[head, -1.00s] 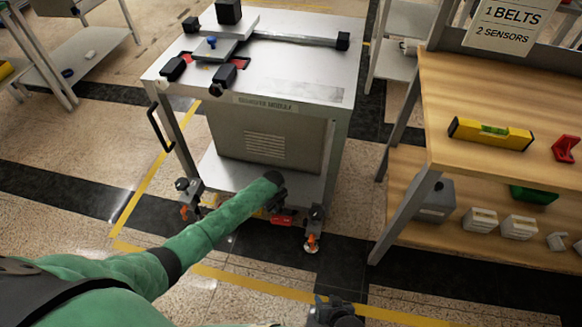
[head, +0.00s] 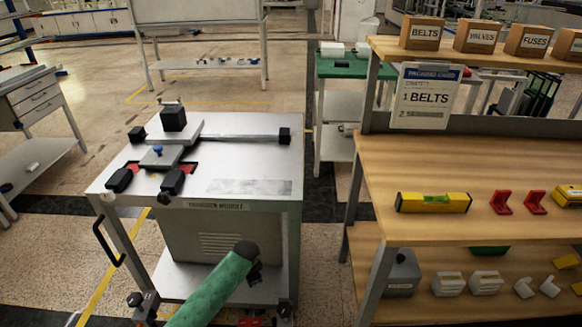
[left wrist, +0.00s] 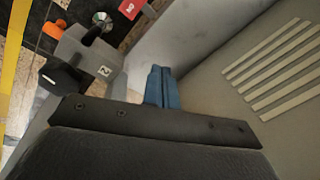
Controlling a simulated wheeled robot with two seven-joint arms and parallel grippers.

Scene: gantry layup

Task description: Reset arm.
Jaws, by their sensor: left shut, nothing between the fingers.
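My left arm, in a green sleeve, reaches up from the bottom of the head view to the front of the transfer module cart (head: 150,203). Its dark wrist end (head: 247,252) is in front of the cart's lower grey housing (head: 185,228); the fingers are hidden there. In the left wrist view the blue fingers of my left gripper (left wrist: 162,80) are together and empty, close to the grey housing (left wrist: 250,120) with its pale vent slots. Whether they touch it I cannot tell. My right gripper is out of view.
A wooden shelf unit (head: 440,165) stands close on the right, with a yellow level (head: 433,202) and red brackets. The cart's side handle (head: 106,243) sticks out at left. A caster with an orange lever (left wrist: 52,78) shows in the wrist view. Open floor lies left of the cart.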

